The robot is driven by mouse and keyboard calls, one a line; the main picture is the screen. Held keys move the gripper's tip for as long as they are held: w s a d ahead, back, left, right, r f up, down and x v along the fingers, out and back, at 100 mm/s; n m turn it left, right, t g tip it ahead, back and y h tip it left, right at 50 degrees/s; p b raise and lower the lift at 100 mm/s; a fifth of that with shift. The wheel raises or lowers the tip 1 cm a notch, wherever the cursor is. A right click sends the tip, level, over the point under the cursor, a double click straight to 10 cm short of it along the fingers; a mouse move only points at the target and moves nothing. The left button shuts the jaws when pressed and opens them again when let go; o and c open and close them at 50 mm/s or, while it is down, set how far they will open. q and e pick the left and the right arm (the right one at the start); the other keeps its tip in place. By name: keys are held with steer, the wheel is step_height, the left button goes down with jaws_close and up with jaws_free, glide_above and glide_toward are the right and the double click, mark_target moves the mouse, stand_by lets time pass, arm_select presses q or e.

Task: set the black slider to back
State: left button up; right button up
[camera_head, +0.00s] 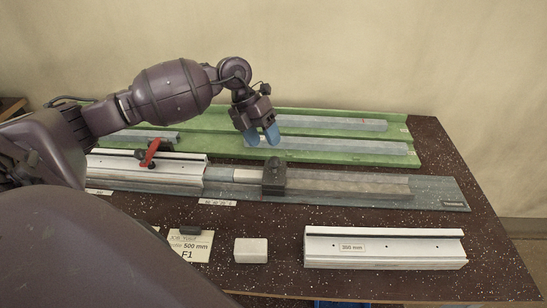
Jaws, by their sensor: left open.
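The black slider (274,180) appears to be the dark block sitting across the grey rail (350,184) in the middle of the bench. My left gripper (262,136) has blue fingertips pointing down. It appears above and behind the black block in the picture, apart from it, over the green tray area. Its fingers are apart with nothing visible between them. My right gripper is not in view.
A clamp with a red lever (150,152) stands on the rail's left part. Behind is a green tray (412,152) with grey profiles.

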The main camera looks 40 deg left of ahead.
mark_target(274, 157)
arm_select(q)
steer(key=shift+x, duration=3.2)
steer(key=shift+c, duration=0.2)
steer(key=shift+w+d, duration=0.1)
jaws_close()
